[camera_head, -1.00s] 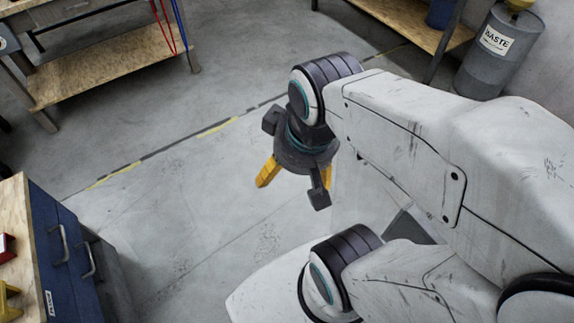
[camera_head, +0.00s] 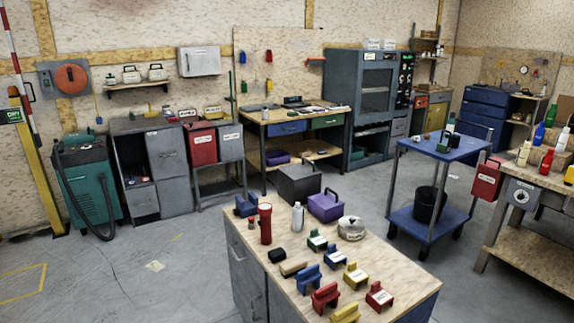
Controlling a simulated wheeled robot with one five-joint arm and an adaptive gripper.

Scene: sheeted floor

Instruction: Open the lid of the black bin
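A dark, nearly black box (camera_head: 298,186) with a flat, closed-looking top is at the back edge of the wooden-topped workbench in the middle. Its lower part is partly hidden by a white bottle and a purple toolbox. I cannot tell whether it stands on the bench or behind it. A round black bucket-like bin (camera_head: 428,206) is on the lower shelf of the blue cart at right; no lid can be made out on it. I cannot tell which of the two is the black bin. My gripper is not in view.
A blue cart (camera_head: 442,147) and another bench (camera_head: 528,257) stand at right. Floor (camera_head: 150,285) at left is clear.

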